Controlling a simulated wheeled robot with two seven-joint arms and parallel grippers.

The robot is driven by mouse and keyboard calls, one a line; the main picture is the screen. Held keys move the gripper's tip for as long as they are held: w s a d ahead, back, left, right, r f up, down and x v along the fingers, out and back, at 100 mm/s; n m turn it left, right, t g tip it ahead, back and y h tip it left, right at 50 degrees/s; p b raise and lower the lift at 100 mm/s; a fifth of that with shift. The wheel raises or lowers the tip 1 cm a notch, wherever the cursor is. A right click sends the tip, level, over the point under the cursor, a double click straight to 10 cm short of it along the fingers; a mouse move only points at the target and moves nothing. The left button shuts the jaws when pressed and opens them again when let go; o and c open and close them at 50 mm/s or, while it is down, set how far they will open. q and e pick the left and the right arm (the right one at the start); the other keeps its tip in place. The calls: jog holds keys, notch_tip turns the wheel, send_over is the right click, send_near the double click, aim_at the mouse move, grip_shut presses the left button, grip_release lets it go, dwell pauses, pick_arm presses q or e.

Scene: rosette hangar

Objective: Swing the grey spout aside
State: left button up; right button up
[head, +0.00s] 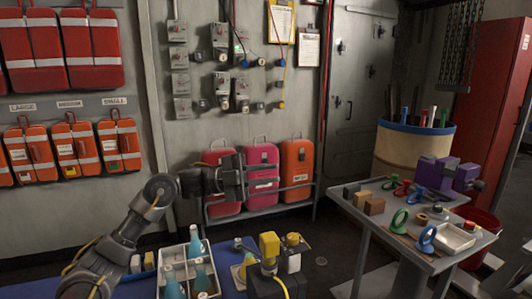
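My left gripper (234,178) reaches in from the lower left. It is held in the air in front of the pink and red cases on the low rack, above the blue-topped table (226,250). Its fingers are dark and small in the picture, so I cannot tell whether they are open or shut. I cannot make out a grey spout for certain. A yellow-topped device (269,243) with a yellow cable and a white container with a yellow cap (291,254) stand on the table, right of and below the gripper. My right gripper is not in view.
A divided white crate (174,252) with several teal bottles stands on the blue table. A grey cart (375,215) at right carries blocks, green and blue rings, a purple vise (445,172) and a metal tray. Red, pink and orange cases (297,165) stand behind.

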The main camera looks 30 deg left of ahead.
pick_arm(q)
jog(key=shift+t+h, duration=0.4)
jog(key=shift+h, duration=0.1)
jog(key=shift+s+d+r+p, duration=0.1)
jog(key=shift+s+d+r, duration=0.1)
jog(key=shift+r, duration=0.65)
jog(key=shift+s+d+r+p, duration=0.1)
jog(key=shift+s+d+r, duration=0.1)
jog(key=shift+r, duration=0.6)
jog(key=shift+s+d+r+p, duration=0.1)
jog(key=shift+d+r, duration=0.1)
jog(key=shift+r, duration=0.65)
jog(key=a+f+g+y+b, duration=0.1)
jog(key=a+f, duration=0.2)
jog(key=f, duration=0.5)
jog(key=w+a+f+g+y+b, duration=0.1)
jog(key=a+f+b, duration=0.1)
jog(key=f, duration=0.7)
jog(key=shift+w+a+y, duration=0.2)
jog(key=shift+a+y, duration=0.2)
jog(key=shift+a, duration=0.05)
jog(key=shift+f, duration=0.1)
